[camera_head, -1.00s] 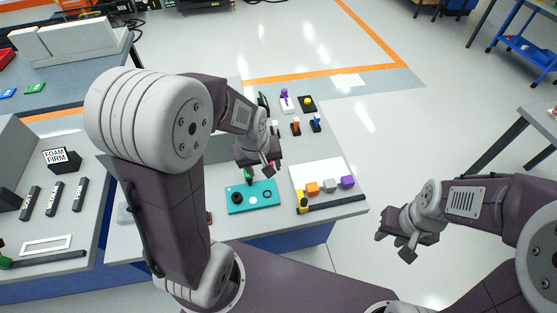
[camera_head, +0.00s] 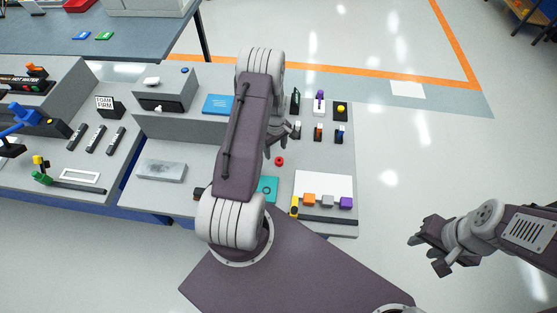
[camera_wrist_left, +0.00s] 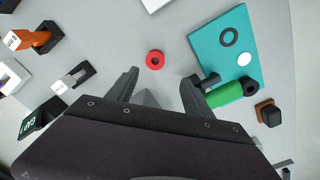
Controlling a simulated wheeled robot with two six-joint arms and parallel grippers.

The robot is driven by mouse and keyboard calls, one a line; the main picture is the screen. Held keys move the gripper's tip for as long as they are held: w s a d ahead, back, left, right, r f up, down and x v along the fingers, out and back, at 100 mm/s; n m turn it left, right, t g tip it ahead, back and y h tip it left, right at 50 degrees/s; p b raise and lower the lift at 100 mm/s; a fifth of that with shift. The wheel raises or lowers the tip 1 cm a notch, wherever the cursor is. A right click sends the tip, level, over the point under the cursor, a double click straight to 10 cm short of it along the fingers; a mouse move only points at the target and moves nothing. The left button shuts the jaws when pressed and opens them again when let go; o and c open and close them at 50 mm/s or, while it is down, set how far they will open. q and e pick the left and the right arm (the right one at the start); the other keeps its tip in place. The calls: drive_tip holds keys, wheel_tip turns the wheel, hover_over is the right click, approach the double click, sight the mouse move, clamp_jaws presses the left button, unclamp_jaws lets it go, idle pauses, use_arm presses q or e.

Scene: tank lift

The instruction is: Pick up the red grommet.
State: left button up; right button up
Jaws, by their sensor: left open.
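The red grommet (camera_head: 280,161) lies flat on the grey table, just right of my left arm in the head view. In the left wrist view the red grommet (camera_wrist_left: 155,60) is a small ring with a dark hole, ahead of the fingertips and roughly between their lines. My left gripper (camera_wrist_left: 160,84) is open and empty, with the grommet apart from both fingers. In the head view my left gripper (camera_head: 277,143) is partly hidden by its arm. My right gripper (camera_head: 431,247) is off to the right over the floor, its fingers spread with nothing between them.
A teal board (camera_wrist_left: 225,60) lies right of the grommet, with a green cylinder (camera_wrist_left: 224,94) by its near edge. An orange-and-black piece (camera_wrist_left: 38,38) stands to the left. A white sheet (camera_head: 324,184) with coloured blocks lies at the table front. The surface around the grommet is clear.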

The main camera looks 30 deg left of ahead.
sight(280, 160)
use_arm(q)
drive_tip(key=shift+w+d+f, duration=0.25)
drive_tip(key=shift+f, duration=0.35)
drive_tip(key=shift+w+d+f, duration=0.2)
drive_tip(key=shift+w+f, duration=0.05)
drive_tip(key=shift+f, duration=0.35)
drive_tip(key=shift+w+d+f, duration=0.1)
drive_tip(key=shift+w+f, duration=0.1)
drive_tip(key=shift+w, duration=0.05)
drive_tip(key=f+p, duration=0.1)
drive_tip(key=f, duration=0.1)
drive_tip(key=s+f+p, duration=0.1)
drive_tip(key=f, duration=0.1)
drive_tip(key=shift+w+f, duration=0.15)
drive_tip(key=shift+f, duration=0.25)
drive_tip(key=shift+w+f, duration=0.15)
drive_tip(key=shift+w, duration=0.05)
drive_tip(key=shift+s, duration=0.15)
clamp_jaws()
use_arm(e)
drive_tip(key=shift+w+d+r, duration=0.2)
drive_tip(key=shift+w+r, duration=0.1)
drive_tip(key=shift+r, duration=0.25)
drive_tip(key=shift+w+d+r, duration=0.15)
drive_tip(key=shift+w+r, duration=0.1)
drive_tip(key=shift+r, duration=0.25)
drive_tip(key=shift+w, duration=0.1)
